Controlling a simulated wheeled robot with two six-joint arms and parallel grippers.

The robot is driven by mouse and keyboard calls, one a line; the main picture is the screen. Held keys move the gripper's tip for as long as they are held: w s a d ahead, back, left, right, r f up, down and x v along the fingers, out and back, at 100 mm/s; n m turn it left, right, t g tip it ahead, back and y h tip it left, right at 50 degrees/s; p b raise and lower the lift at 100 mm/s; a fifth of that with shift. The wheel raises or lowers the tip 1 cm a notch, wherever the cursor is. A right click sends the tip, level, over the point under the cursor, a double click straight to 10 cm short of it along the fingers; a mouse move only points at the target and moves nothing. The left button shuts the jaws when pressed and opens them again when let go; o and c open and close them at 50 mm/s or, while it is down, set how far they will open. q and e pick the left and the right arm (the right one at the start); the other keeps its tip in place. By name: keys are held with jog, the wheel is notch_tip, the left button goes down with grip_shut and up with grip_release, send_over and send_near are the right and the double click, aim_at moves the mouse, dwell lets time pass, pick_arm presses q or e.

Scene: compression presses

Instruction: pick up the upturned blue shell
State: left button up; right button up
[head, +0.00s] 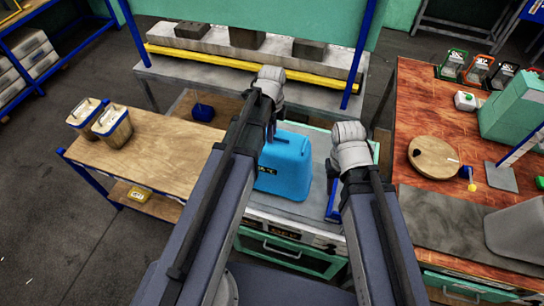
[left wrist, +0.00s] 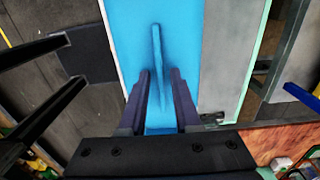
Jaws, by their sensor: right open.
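The upturned blue shell (head: 283,165) sits on the grey top of a low cabinet in the middle of the head view. In the left wrist view the blue shell (left wrist: 185,25) fills the centre, with a thin upright ridge (left wrist: 158,50) on it. My left gripper (head: 270,133) is over the shell, pointing down. In the left wrist view its two fingers (left wrist: 161,85) stand apart on either side of the ridge, with gaps visible. My right gripper (head: 338,182) is to the right of the shell, clear of it; its fingers are mostly hidden by my arm.
A wooden bench (head: 160,150) with two bins (head: 113,125) stands at the left. A red-brown bench (head: 420,100) with a round board (head: 433,157) is at the right. A yellow bar (head: 240,65) runs along the rack behind. Grey cabinet top (head: 300,208) is free in front.

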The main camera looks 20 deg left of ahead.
pick_arm(q)
grip_shut()
dwell(1.1)
